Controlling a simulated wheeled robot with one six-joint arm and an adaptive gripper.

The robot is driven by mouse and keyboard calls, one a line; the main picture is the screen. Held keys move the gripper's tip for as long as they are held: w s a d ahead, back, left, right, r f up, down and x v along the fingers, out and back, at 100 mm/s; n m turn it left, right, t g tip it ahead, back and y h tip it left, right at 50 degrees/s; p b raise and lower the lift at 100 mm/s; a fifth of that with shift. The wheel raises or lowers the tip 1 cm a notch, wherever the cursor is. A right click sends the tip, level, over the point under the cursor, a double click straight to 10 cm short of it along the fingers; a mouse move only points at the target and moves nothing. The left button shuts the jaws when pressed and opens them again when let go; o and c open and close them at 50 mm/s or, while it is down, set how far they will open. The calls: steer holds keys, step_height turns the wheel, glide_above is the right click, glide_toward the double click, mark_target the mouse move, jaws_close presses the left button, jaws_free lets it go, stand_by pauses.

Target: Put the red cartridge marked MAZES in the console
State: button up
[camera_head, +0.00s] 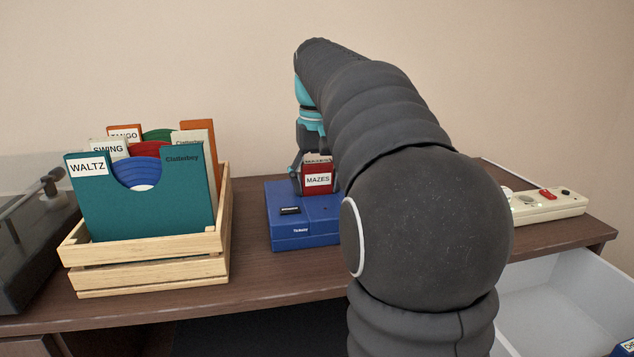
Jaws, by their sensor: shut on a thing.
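The red cartridge (317,188) has a white label reading MAZES on its near face and stands upright. The blue console (305,236) sits on the table in the middle of the view, with a small black part (290,210) on its top left. My gripper (305,172) is shut on the red cartridge, over the back of the console. I cannot tell whether the cartridge's lower edge is in the console's slot or just above it. My arm hides the right side of the console and most of the gripper.
A wooden crate (145,270) with record sleeves labelled WALTZ, SWING and TANGO stands left of the console. A record player (30,235) is at the far left. A power strip (548,205) lies at the right. A white drawer (565,300) is open at lower right.

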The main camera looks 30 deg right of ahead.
mark_target(318, 200)
steer(key=shift+o, duration=1.2)
steer(key=shift+s+f+g, duration=0.2)
steer(key=shift+f+g, duration=0.1)
steer(key=shift+f, duration=0.65)
steer(key=shift+o, duration=1)
steer(key=shift+f+b, duration=0.45)
steer(key=shift+f, duration=0.4)
steer(key=o, duration=1.4)
step_height(318, 200, up, 14)
steer(key=shift+s+f, duration=0.1)
